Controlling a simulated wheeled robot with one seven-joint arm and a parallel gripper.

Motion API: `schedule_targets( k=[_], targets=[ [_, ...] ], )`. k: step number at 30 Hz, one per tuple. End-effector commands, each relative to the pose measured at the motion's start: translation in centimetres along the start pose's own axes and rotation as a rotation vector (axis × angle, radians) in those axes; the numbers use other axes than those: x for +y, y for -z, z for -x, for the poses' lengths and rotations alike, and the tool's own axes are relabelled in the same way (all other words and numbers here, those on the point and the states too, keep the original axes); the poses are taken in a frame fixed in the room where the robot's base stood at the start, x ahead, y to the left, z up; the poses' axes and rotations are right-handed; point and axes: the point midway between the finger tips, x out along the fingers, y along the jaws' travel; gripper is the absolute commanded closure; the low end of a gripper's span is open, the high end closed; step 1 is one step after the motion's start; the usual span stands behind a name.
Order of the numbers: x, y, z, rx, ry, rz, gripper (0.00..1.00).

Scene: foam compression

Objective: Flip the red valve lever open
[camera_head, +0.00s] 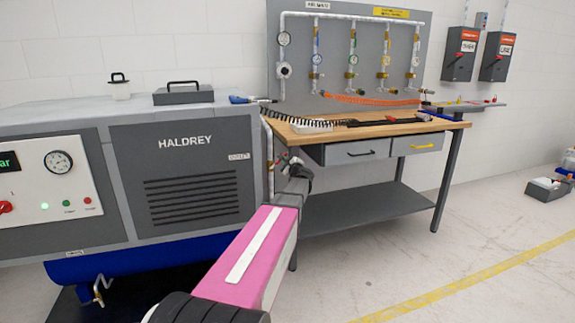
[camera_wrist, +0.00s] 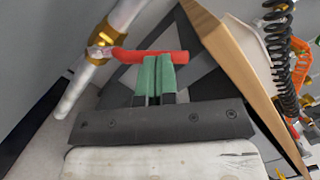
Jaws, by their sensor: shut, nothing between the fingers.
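The red valve lever (camera_wrist: 135,56) shows in the wrist view, sticking out to the right from a brass valve (camera_wrist: 101,48) on a pale metal pipe (camera_wrist: 76,90). The lever lies crosswise to the pipe. My gripper (camera_wrist: 159,62) has green fingers, closed together with nothing between them. The fingertips overlap the lower edge of the lever, near its free end; I cannot tell whether they touch it. In the head view my gripper (camera_head: 296,168) is by the pipe (camera_head: 268,150) at the compressor's right side. The lever is too small and partly hidden to read there.
The grey HALDREY compressor (camera_head: 185,140) stands on the left. A workbench (camera_head: 452,125) with a wooden top stands close behind and right of my gripper; its edge (camera_wrist: 235,70) shows in the wrist view. A black coiled hose (camera_wrist: 283,65) hangs nearby.

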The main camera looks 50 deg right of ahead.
Motion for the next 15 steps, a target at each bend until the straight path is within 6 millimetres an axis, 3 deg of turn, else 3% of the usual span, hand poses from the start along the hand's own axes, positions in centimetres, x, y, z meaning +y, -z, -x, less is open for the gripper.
schedule_targets(
  k=[15],
  targets=[
    [-0.1, -2.8, -0.6, -0.003, -0.073, 0.363, 1.00]
  ],
)
